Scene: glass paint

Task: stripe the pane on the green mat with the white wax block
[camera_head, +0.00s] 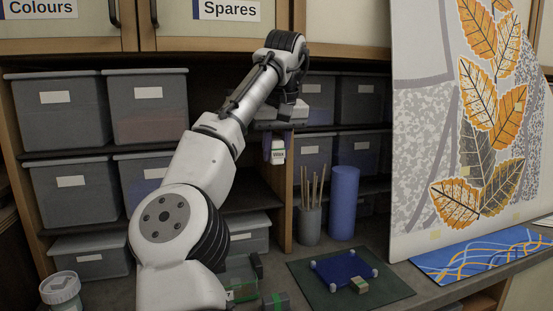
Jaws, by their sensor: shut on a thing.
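My gripper (275,140) is raised at the centre, in front of the shelves. It is shut on a small white block (278,156) with dark lettering too small to read, taken to be the white wax block. The block hangs in the air, well above the worktop and left of the mat. The green mat (390,292) lies on the worktop at the lower right. A dark blue pane (342,266) lies on it with pale round knobs at its corners. No white stripe shows on the pane.
A small tan block with coloured bands (359,285) is at the pane's front edge. A pot of sticks (310,222) and a blue cylinder (343,203) stand behind the mat. A patterned panel (460,130) rises at right. A lidded jar (61,290) is at lower left.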

